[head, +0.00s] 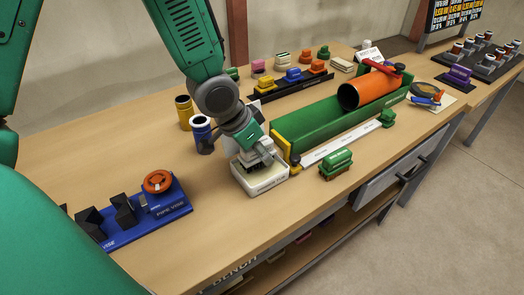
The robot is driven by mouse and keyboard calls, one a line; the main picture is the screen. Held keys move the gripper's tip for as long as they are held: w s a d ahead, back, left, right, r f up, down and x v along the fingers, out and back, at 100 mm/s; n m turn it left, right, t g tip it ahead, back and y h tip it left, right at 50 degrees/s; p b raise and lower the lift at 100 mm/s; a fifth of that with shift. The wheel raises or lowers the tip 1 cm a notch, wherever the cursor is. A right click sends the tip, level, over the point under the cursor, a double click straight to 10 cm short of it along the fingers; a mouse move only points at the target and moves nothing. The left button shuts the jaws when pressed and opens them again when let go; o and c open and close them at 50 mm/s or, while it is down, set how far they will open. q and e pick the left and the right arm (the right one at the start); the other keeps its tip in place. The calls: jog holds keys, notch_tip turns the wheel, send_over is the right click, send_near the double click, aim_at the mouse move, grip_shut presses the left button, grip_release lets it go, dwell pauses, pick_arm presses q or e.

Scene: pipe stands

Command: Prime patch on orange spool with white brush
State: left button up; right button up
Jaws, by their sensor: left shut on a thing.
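The orange spool (372,90) lies in a long green trough (325,125) right of the middle, its dark open end facing the front left. I cannot make out a patch on it. My left gripper (257,158) points down over a white tray (262,182) at the trough's near end. It is shut on a small pale thing, which looks like the white brush; the fingers hide most of it. I cannot tell whether its bristles touch the tray. My right gripper is not in view.
A blue pipe vise (150,212) stands at the left. Yellow (184,112) and blue (202,132) cylinders stand behind my left gripper. A green brush-like block (337,164) sits near the front edge. A round tool (425,93) lies at the right.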

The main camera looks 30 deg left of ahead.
pick_arm(q)
jog(key=shift+a+f, duration=0.25)
jog(key=shift+f, duration=0.05)
jog(key=shift+d+f+b, duration=0.25)
jog(key=shift+b, duration=0.1)
jog(key=shift+f, duration=0.15)
jog(key=o, duration=1.3)
jog(key=shift+a, duration=0.1)
jog(key=c, duration=0.3)
jog(key=shift+c, duration=0.2)
